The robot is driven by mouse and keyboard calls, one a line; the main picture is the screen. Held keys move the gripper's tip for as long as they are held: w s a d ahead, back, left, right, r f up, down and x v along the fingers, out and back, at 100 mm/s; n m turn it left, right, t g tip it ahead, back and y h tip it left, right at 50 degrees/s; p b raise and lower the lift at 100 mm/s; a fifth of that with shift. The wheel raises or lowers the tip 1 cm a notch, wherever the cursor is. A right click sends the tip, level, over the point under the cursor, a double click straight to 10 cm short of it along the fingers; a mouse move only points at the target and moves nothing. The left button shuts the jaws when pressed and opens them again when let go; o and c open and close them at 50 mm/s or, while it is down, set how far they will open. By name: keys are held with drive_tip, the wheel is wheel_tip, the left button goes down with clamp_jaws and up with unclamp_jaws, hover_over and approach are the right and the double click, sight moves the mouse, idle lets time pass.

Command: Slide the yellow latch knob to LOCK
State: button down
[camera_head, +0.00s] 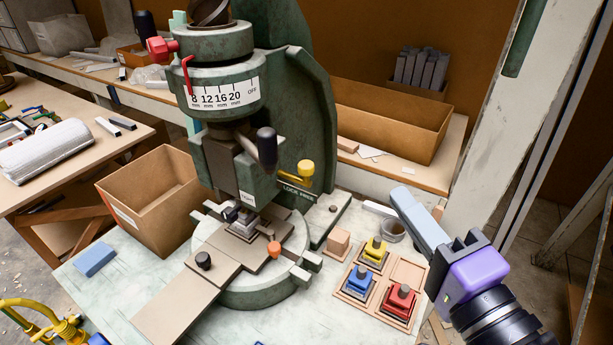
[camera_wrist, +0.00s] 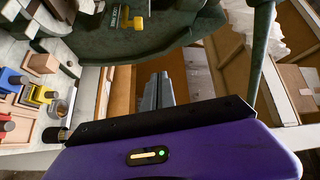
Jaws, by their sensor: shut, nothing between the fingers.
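The yellow latch knob (camera_head: 306,168) sits on the side of the green press, just above the plate marked LOCK FREE (camera_head: 298,192). It stands over the FREE end of the lettering. The knob also shows at the top of the wrist view (camera_wrist: 138,22), beside its small label. My gripper (camera_head: 402,197) is on the right in the head view, well apart from the knob, with its grey fingers pointing up and left. The fingers are shut and empty; they also show in the wrist view (camera_wrist: 160,78).
The green press (camera_head: 300,85) stands on the pale bench. Blocks with yellow, blue and red (camera_head: 399,304) knobs sit in wooden trays near my gripper, beside a grey cup (camera_head: 391,231). An open cardboard box (camera_head: 150,205) is left. A pale post (camera_head: 490,120) rises at right.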

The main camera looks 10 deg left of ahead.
sight(310, 171)
drive_tip(key=a+f+g, duration=0.1)
drive_tip(key=s+f+m, duration=0.1)
drive_tip(key=f, duration=0.1)
drive_tip(key=shift+a+m+g, duration=0.3)
drive_tip(key=shift+a+g, duration=0.1)
drive_tip(key=shift+w, duration=0.1)
drive_tip(key=w+a+p, duration=0.2)
drive_tip(key=w+a, duration=0.7)
drive_tip(key=shift+a+f, duration=0.2)
drive_tip(key=shift+f, duration=0.05)
drive_tip(key=shift+w+a+p, duration=0.2)
drive_tip(key=shift+a+p, duration=0.1)
drive_tip(key=shift+a, duration=0.3)
drive_tip(key=shift+w+a+p, duration=0.15)
drive_tip(key=shift+a+p, duration=0.15)
drive_tip(key=shift+a, duration=0.3)
